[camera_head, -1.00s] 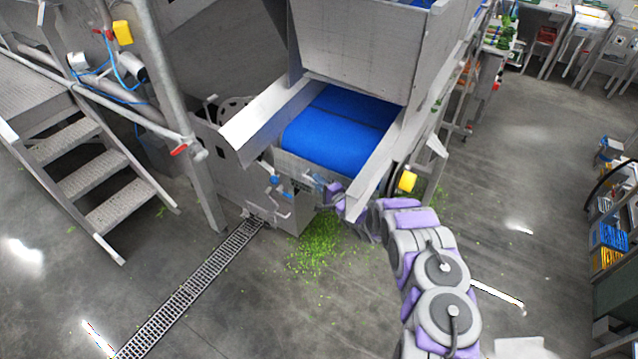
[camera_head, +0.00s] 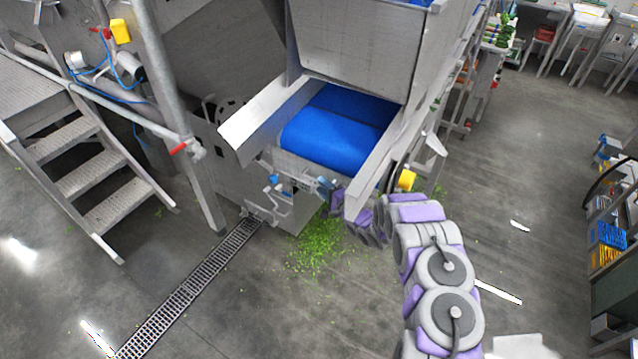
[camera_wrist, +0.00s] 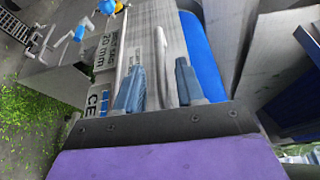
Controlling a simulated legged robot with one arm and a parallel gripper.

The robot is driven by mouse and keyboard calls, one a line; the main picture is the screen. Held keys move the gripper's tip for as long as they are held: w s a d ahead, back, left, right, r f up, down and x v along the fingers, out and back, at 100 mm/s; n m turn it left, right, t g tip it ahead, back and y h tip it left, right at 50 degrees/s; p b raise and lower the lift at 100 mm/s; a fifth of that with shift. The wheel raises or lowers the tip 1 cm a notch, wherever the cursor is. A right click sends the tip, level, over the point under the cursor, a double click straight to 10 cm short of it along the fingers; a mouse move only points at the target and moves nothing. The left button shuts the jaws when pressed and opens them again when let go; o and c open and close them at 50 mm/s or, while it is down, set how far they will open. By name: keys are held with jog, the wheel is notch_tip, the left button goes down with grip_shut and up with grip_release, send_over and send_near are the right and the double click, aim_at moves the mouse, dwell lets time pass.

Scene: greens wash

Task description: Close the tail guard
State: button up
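The tail guard appears to be the grey metal plate with printed lettering in the wrist view (camera_wrist: 112,42), at the tail end of the blue belt. A pale bar handle (camera_wrist: 161,45) stands along it. My gripper (camera_wrist: 160,75) is open, its two blue-grey fingers apart with the bar between them in the picture. I cannot tell whether either finger touches it. In the head view my gripper (camera_head: 328,186) is small, just below the belt's lower end (camera_head: 325,140), and the guard's exact angle is hard to tell.
Green leaf scraps (camera_head: 318,242) lie on the floor under the conveyor. A floor drain grate (camera_head: 190,290) runs to the lower left, with metal steps (camera_head: 105,180) beyond. Open floor lies to the right.

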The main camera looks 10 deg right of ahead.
jog(key=v, duration=1.3)
jog(key=shift+s+d, duration=0.2)
jog(key=shift+s, duration=0.15)
jog(key=shift+f, duration=0.1)
